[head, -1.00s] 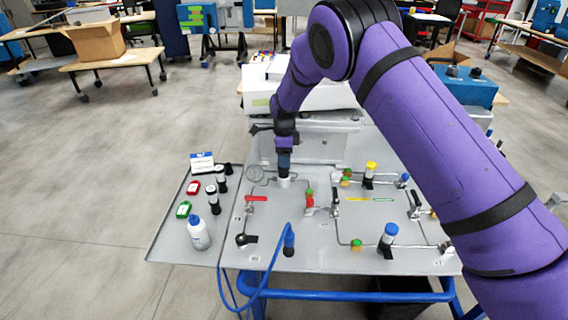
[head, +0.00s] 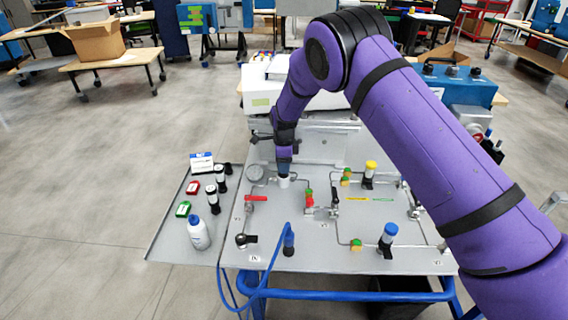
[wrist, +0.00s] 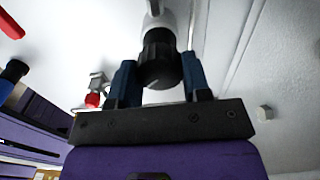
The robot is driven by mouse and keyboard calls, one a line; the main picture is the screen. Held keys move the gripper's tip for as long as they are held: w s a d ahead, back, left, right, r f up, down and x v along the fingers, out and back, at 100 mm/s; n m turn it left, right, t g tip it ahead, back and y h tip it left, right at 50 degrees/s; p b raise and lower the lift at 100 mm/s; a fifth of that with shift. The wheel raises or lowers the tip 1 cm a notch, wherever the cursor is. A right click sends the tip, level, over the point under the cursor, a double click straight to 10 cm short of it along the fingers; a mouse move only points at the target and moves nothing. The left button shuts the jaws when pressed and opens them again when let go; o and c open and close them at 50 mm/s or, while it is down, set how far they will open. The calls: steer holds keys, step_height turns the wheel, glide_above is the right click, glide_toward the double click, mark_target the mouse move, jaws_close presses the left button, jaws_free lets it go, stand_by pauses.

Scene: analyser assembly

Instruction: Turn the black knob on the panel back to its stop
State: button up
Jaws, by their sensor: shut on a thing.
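The black knob (wrist: 160,60) shows in the wrist view, ribbed around its side, on a white and grey fitting. My gripper (wrist: 159,74) is shut on it, with one blue finger on each side. In the head view my gripper (head: 284,160) points down at the back left of the grey panel (head: 310,252), over the white fitting (head: 284,182). The knob is hidden there by my fingers. A pale mark shows on the knob's near face, but I cannot tell how far it is turned.
A round gauge (head: 255,172) stands just left of the fitting. A red-handled valve (head: 256,198), a yellow-capped part (head: 370,167) and a blue-capped part (head: 390,230) stand on the panel. A side tray (head: 165,240) holds a white bottle (head: 198,232) and small parts.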

steer(key=shift+n, duration=0.4)
steer(key=n, duration=0.6)
steer(key=shift+w, duration=0.1)
steer(key=n, duration=0.7)
steer(key=shift+n, duration=0.3)
steer(key=n, duration=0.3)
steer(key=shift+w+n, duration=0.1)
steer(key=shift+n, duration=0.2)
steer(key=n, duration=0.3)
steer(key=shift+a+n, duration=0.1)
steer(key=shift+n, duration=0.2)
steer(key=n, duration=0.3)
steer(key=shift+n, duration=2.1)
steer(key=shift+a, duration=0.1)
